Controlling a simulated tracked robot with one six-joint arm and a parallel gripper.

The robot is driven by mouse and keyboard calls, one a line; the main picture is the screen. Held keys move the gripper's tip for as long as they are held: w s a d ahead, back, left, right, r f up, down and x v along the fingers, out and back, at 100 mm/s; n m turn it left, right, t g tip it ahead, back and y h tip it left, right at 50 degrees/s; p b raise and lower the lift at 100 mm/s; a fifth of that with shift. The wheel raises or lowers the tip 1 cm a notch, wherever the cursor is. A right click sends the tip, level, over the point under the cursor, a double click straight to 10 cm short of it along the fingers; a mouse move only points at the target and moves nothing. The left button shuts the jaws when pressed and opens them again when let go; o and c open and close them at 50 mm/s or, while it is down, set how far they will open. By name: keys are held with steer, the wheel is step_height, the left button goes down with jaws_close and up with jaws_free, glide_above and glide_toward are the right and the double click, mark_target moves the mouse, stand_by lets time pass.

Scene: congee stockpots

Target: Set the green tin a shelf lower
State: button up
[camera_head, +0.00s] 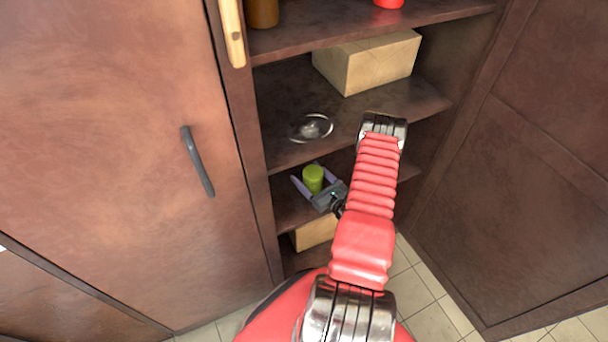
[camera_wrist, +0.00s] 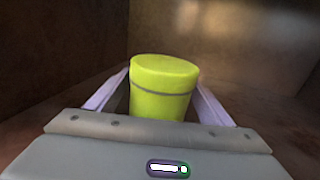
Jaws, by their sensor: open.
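The green tin (camera_head: 313,179) stands upright on the lower shelf (camera_head: 290,210), under the shelf that holds a glass-like dish. My gripper (camera_head: 314,177) is at that shelf, with its two pale fingers apart on either side of the tin. In the wrist view the tin (camera_wrist: 163,88) stands between the open fingers (camera_wrist: 160,95), with a thin dark band around it. A narrow gap shows beside the tin on the right; contact on the left cannot be told. The tin's base is hidden behind the gripper body.
A clear dish (camera_head: 311,128) and a cardboard-coloured box (camera_head: 368,62) sit on the shelf above. Another box (camera_head: 315,232) is on the shelf below. A brown jar (camera_head: 262,12) and a red item (camera_head: 388,2) are on the top shelf. Cabinet doors flank the shelves.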

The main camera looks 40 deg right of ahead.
mark_target(319, 186)
steer(key=s, duration=1)
steer(key=shift+s+a, duration=0.35)
steer(key=shift+s, duration=0.05)
stand_by(0.4)
